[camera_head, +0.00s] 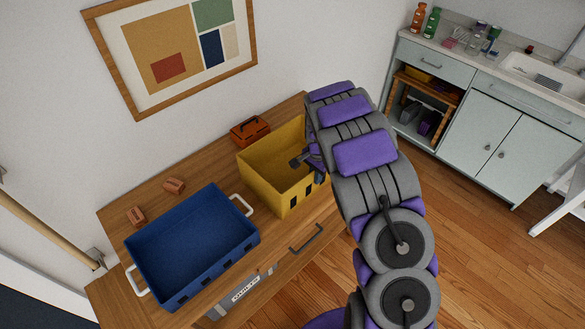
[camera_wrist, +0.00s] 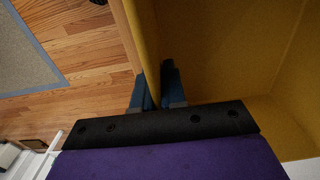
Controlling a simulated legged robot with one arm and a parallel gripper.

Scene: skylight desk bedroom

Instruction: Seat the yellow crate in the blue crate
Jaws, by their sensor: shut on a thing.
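The yellow crate (camera_head: 262,185) is over the right part of the wooden dresser top, open side up; I cannot tell whether it rests there or hangs slightly above. The blue crate (camera_head: 212,272), empty, with a white handle at each end, stands to its left, apart from it. My gripper (camera_head: 314,160) is at the yellow crate's right side, partly hidden by my arm. In the wrist view my gripper (camera_wrist: 156,92) is shut on the wall of the yellow crate (camera_wrist: 220,50), one finger inside and one outside.
On the dresser (camera_head: 113,217), an orange-red box with a dark handle (camera_head: 249,130) stands behind the yellow crate. Two small reddish-brown blocks (camera_head: 175,186) (camera_head: 136,215) lie behind the blue crate. A framed picture (camera_head: 175,50) hangs above. Wooden floor (camera_head: 460,240) is open at right.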

